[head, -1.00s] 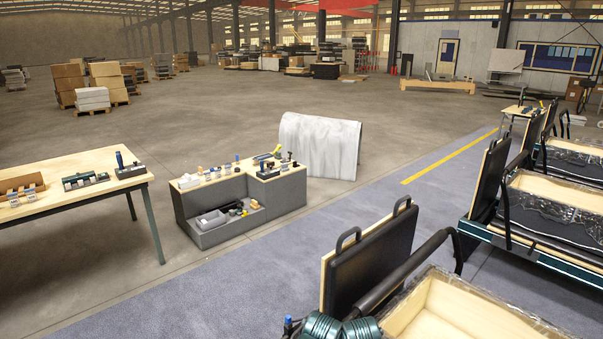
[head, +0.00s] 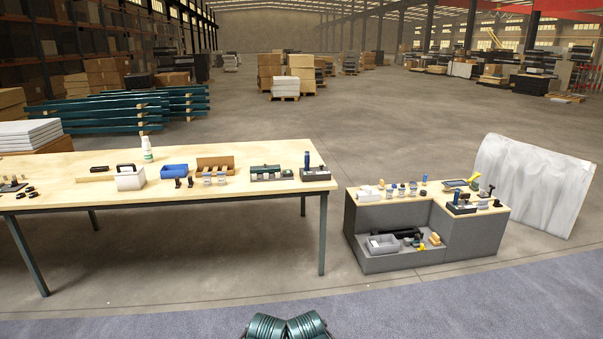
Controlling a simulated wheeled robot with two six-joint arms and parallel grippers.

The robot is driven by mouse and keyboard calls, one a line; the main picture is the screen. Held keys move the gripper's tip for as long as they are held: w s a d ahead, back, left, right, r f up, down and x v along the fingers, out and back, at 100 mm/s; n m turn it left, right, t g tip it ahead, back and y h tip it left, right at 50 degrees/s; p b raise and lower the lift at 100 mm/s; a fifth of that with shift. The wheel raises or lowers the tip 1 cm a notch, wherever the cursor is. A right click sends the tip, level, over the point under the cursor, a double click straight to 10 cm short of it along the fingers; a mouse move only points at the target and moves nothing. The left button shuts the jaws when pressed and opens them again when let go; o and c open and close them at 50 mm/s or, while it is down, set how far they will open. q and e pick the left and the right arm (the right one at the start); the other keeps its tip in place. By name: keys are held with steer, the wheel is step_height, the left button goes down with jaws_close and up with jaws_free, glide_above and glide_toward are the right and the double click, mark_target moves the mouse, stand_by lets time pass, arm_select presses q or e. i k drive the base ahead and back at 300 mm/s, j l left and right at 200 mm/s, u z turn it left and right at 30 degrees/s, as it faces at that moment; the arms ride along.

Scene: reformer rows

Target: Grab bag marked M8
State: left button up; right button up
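No marking M8 can be read at this distance. Small clear containers or bags with pale labels (head: 207,177) stand in front of an open brown cardboard box (head: 215,163) on the long wooden table (head: 110,197). Similar small items (head: 401,190) stand on the wooden top of the grey bench (head: 386,221) to the right. I cannot tell which of these, if any, is the M8 bag. Neither of my grippers is in view.
The table also holds a white caddy (head: 130,179), a blue bin (head: 174,171), a white bottle (head: 147,150) and a green-and-grey rack (head: 271,173). A grey tray (head: 382,244) sits on the bench's lower shelf. A white draped panel (head: 533,185) stands right. The floor in front is clear.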

mark_target(401, 191)
steer(key=i+j, duration=0.15)
steer(key=i, duration=1.2)
steer(key=i+z, duration=0.4)
steer(key=i, duration=0.7)
steer(key=i+l+z, duration=0.35)
steer(key=i+l, duration=0.5)
steer(key=l, duration=0.2)
steer(key=i+l, duration=0.2)
steer(key=l, duration=0.15)
steer(key=l+z, duration=0.05)
